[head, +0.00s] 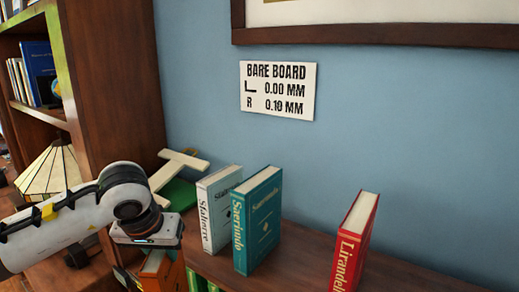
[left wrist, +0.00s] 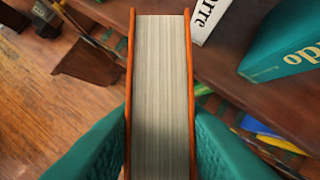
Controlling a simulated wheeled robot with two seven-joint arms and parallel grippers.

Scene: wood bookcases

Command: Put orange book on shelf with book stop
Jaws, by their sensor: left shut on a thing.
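My left gripper (head: 150,250) is shut on the orange book (left wrist: 191,60). In the left wrist view the two teal fingers press its covers, and the page edges face the camera. In the head view the orange book (head: 163,270) shows below the gripper, partly hidden, near the front edge of the low bookcase top (head: 290,266). On that top stand a white book (head: 216,210), a teal book (head: 258,220) and a red book (head: 354,240), all upright. A cream letter-shaped piece with a green base (head: 180,192), possibly the book stop, stands behind my gripper. My right gripper is out of view.
A tall bookcase (head: 115,75) rises at the left, with books and a small globe on its shelf. A stained-glass lamp (head: 50,170) stands by it. A sign (head: 278,90) hangs on the blue wall. Bare board shows between the teal and red books.

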